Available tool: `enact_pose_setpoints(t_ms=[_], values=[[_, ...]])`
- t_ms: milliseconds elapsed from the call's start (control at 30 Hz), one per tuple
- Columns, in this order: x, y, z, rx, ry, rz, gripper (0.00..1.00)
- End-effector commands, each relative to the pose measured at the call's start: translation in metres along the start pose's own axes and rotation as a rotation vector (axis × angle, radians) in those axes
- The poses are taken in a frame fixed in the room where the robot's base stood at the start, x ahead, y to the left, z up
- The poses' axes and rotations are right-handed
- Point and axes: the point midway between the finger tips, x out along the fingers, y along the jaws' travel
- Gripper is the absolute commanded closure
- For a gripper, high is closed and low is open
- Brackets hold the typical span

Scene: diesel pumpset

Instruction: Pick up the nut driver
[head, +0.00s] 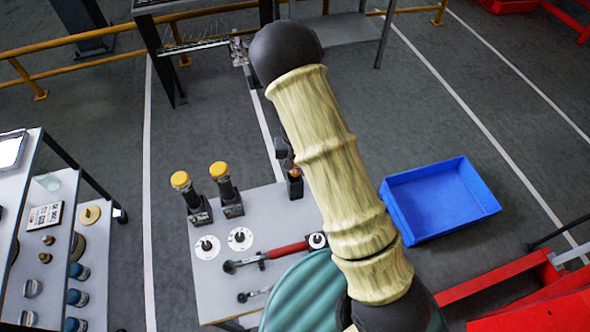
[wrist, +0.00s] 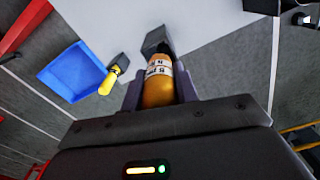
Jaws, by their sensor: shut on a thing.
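The nut driver (wrist: 158,88) shows in the wrist view as an orange handle with a white printed label. My gripper (wrist: 160,92) is shut on this handle, one finger on each side. A dark block (wrist: 157,41) is just beyond the handle's far end; I cannot tell whether the tool still sits in it. In the head view my arm covers most of the gripper, and a bit of orange (head: 295,171) shows above a dark holder (head: 295,187) on the grey table (head: 215,285).
Two yellow-capped tools (head: 181,182) (head: 219,172) stand in dark holders at the table's left. A yellow-handled tool (wrist: 108,83) is beside the gripper. A red-handled wrench (head: 285,250) lies in front. An empty blue bin (head: 440,200) is right of the table.

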Motion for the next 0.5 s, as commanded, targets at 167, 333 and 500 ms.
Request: enact_pose_setpoints(t_ms=[167,333,500], values=[[-0.041,-0.001,-0.001,-0.003,0.008,-0.003,1.00],[-0.086,-0.001,-0.001,-0.003,0.007,-0.003,1.00],[-0.123,0.000,-0.001,-0.001,0.005,-0.002,1.00]])
